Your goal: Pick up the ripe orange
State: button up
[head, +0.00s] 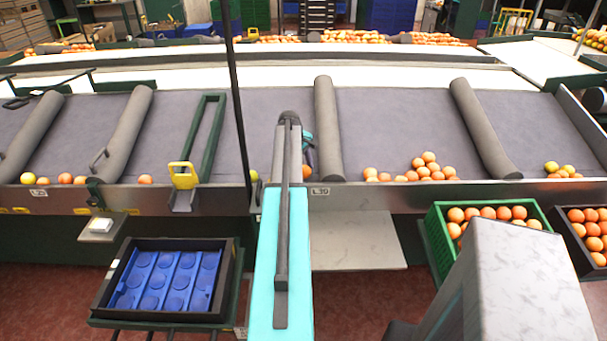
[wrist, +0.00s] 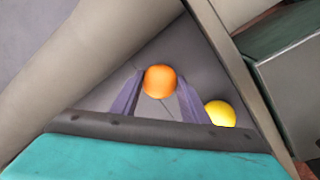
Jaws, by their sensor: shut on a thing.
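A ripe orange (wrist: 160,80) sits between the two purple-grey fingers of my gripper (wrist: 160,88) in the wrist view. The fingers are shut on it, one at each side. It partly shows in the head view (head: 307,172), beside the far end of my arm, which hides the rest. A yellow fruit (wrist: 220,113) lies just outside the right finger in the wrist view. It also shows in part left of my arm in the head view (head: 254,175).
Grey rollers (head: 328,130) divide the sloped belt (head: 385,120) into lanes; one is close beside my gripper. Several oranges (head: 428,158) lie in the lane to the right. A blue tray (head: 165,278) stands front left. A green crate (head: 437,235) of oranges stands right.

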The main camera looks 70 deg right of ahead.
aim_at(304, 168)
jog(key=shift+r+b, duration=0.8)
jog(key=shift+r, duration=3.1)
